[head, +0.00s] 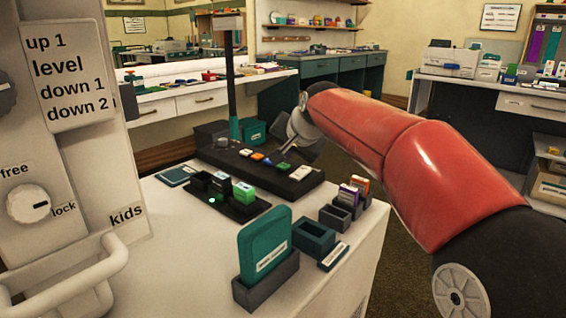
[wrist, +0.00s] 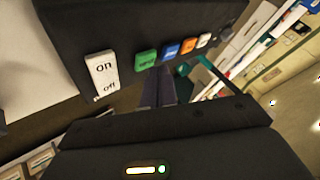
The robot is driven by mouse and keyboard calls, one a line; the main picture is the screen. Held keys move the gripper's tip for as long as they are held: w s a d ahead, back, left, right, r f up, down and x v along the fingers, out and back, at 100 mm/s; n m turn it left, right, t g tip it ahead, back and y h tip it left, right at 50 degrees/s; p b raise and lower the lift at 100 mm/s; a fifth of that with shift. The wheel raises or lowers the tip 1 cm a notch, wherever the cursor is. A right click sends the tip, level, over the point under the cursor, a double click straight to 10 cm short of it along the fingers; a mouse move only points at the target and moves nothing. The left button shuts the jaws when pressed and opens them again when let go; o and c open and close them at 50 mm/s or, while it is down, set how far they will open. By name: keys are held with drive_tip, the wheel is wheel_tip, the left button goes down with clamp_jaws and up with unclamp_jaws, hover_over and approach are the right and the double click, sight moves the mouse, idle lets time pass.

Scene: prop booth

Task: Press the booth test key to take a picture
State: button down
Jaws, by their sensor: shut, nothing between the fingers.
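A black key panel (head: 228,160) stands at the back of the white table in the head view. Its row of keys shows in the wrist view: a white on/off rocker (wrist: 102,75), a green key (wrist: 145,60), a blue key (wrist: 170,52), an orange key (wrist: 187,45) and a white key (wrist: 204,40). The small key labels are too blurred to read, so I cannot tell which is the test key. My gripper (wrist: 158,92) is shut and empty, its fingers close to the panel near the green and blue keys. Contact cannot be told. In the head view my arm partly hides it.
In front of the panel lies a black tray (head: 262,209) with small blocks. A teal card (head: 265,245) stands in a grey holder (head: 266,290), with an empty teal box (head: 314,237) beside it. A white cabinet with a knob (head: 40,205) and handle stands at the left.

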sight(285, 167)
drive_tip(key=shift+r, duration=0.35)
wheel_tip(285, 167, up, 5)
drive_tip(key=p, duration=0.4)
drive_tip(key=shift+f, duration=0.1)
idle(0.5)
